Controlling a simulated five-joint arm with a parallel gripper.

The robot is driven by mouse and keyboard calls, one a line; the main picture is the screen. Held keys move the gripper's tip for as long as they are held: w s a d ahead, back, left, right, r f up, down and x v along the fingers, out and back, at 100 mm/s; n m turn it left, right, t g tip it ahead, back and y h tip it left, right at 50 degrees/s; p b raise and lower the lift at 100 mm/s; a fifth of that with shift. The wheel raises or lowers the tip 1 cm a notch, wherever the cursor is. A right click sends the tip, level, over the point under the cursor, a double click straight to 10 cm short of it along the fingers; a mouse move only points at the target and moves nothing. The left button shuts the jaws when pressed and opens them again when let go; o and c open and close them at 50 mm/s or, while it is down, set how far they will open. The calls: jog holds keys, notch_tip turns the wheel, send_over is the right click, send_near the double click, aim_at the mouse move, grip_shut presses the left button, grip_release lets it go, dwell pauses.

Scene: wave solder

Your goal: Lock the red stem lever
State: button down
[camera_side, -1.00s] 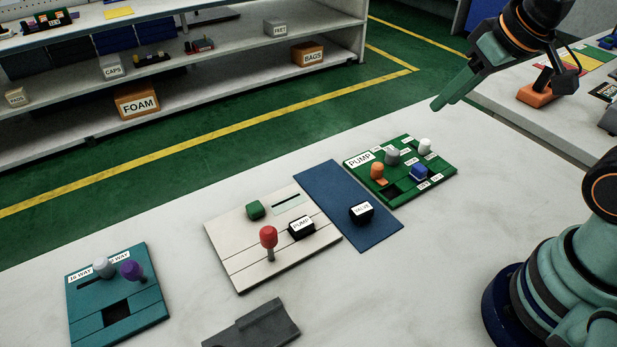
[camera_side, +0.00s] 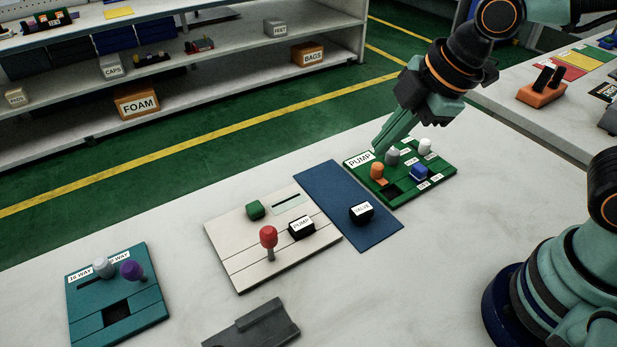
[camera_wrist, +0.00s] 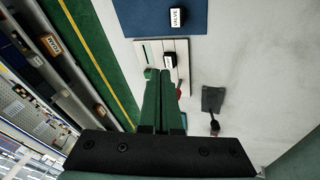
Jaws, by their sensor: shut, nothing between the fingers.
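The red stem lever (camera_side: 268,238) stands upright on the front part of a cream board (camera_side: 236,267) in the side view. In the wrist view the red lever (camera_wrist: 179,89) shows just right of my fingertips, partly hidden by them. My gripper (camera_side: 379,150) is shut and empty. In the side view its fingertips appear by the green PUMP board (camera_side: 441,186), up and to the right of the red lever and apart from it. In the wrist view the closed fingers (camera_wrist: 160,72) point toward the cream board.
On the cream board are a green knob (camera_side: 255,210) and a black PUMP block (camera_side: 301,228). A black VALVE block (camera_side: 361,213) sits on a blue mat (camera_side: 330,190). A teal board (camera_side: 140,328) with grey and purple levers is at left. A grey holder (camera_side: 262,328) lies in front.

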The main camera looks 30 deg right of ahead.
aim_at(269, 243)
jog(key=s+a+f+n+g+y, duration=0.1)
jog(key=s+a+f+n, duration=0.1)
jog(key=a+n, duration=0.35)
jog(key=s+a+f+n, duration=0.2)
jog(key=a+n, duration=0.2)
jog(key=n, duration=0.2)
jog(key=w+a+f+n, duration=0.1)
jog(key=w+a+f, duration=0.5)
jog(key=f, duration=0.3)
jog(key=shift+f, duration=0.15)
jog(key=shift+w, duration=0.4)
jog(key=shift+w+r, duration=0.3)
jog(key=shift+w, duration=0.55)
jog(key=shift+w+f, duration=0.15)
jog(key=shift+w, duration=1.4)
jog(key=shift+s+f, duration=0.1)
jog(key=shift+s, duration=0.05)
